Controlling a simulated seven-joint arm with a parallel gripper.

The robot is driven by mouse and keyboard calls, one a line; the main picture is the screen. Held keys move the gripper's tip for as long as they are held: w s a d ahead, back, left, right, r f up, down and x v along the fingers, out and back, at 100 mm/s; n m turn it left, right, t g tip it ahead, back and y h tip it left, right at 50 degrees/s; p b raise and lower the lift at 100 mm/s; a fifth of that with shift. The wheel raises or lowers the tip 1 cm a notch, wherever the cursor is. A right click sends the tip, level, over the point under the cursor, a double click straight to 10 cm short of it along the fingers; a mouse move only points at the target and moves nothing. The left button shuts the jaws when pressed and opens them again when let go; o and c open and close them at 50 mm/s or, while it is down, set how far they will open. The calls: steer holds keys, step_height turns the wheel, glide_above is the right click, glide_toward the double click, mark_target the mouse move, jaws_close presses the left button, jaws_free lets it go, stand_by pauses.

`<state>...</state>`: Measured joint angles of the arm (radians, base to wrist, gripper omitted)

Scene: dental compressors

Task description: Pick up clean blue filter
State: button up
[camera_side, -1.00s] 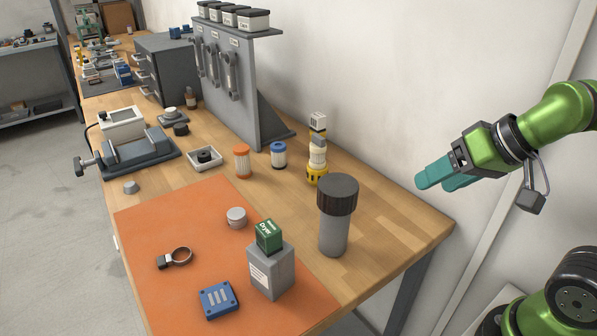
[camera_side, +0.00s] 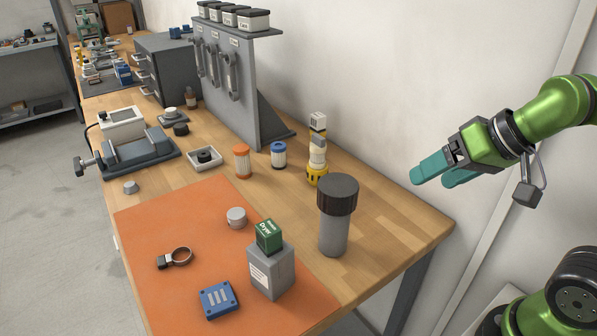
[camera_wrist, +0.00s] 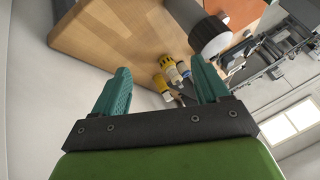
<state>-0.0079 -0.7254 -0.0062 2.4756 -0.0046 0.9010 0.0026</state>
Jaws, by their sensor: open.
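The blue filter (camera_side: 278,155) is a small white pleated cylinder with a blue top cap. It stands upright on the wooden bench, to the right of an orange-capped filter (camera_side: 242,161) and left of a yellow-and-white fitting (camera_side: 317,158). My gripper (camera_side: 430,177) is in the air off the right end of the bench, well to the right of the blue filter. Its teal fingers are apart and empty.
A tall grey canister (camera_side: 334,232) with a dark ribbed cap stands near the bench's right end. A grey box with a green block (camera_side: 269,237) stands on the orange mat (camera_side: 195,228). A grey upright panel (camera_side: 245,95) stands behind the filters. A white wall runs behind the bench.

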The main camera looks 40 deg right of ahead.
steer(key=w+r, duration=0.4)
steer(key=w, duration=0.5)
steer(key=n+h, duration=0.2)
steer(key=h, duration=0.1)
glide_above(279, 153)
steer(key=s+a, duration=0.1)
steer(key=s, duration=0.5)
step_height(279, 153, down, 8)
steer(key=shift+g, duration=0.4)
steer(key=x, duration=1)
steer(key=shift+f, duration=0.2)
steer(key=x, duration=0.4)
steer(key=shift+s+d+f, duration=0.1)
steer(key=shift+d+f, duration=0.25)
steer(key=shift+d, duration=0.05)
steer(key=shift+w+f, duration=0.35)
steer(key=shift+f, duration=0.15)
steer(key=c, duration=1)
